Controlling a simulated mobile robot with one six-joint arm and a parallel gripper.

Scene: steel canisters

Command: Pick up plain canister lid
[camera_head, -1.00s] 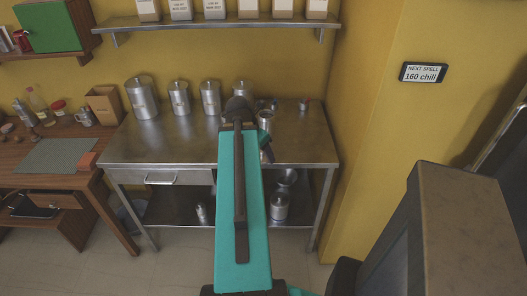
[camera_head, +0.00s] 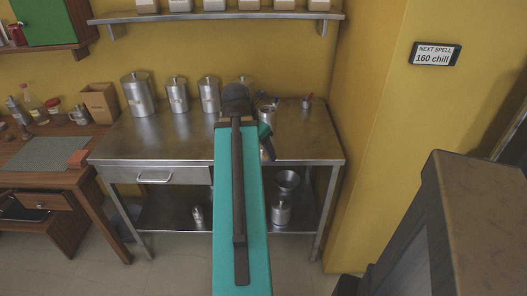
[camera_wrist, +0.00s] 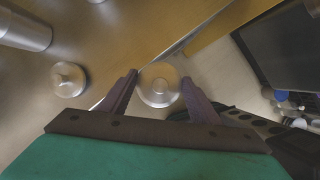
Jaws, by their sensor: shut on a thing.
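In the wrist view, my gripper (camera_wrist: 160,78) has its two fingers on either side of a round steel lid (camera_wrist: 157,92) with a small centre knob. It is shut on this lid; I cannot read any marking on it. In the head view my own arm hides the fingertips and the held lid. Steel canisters stand along the back of the steel table (camera_head: 150,145), including a large one (camera_head: 138,93), a smaller one (camera_head: 177,94) and another (camera_head: 209,94). A further one (camera_head: 243,80) is partly hidden behind my arm.
A second round, knobbed steel piece (camera_wrist: 68,80) lies left of my gripper in the wrist view. A wall shelf (camera_head: 215,16) hangs above. The table's front left is clear.

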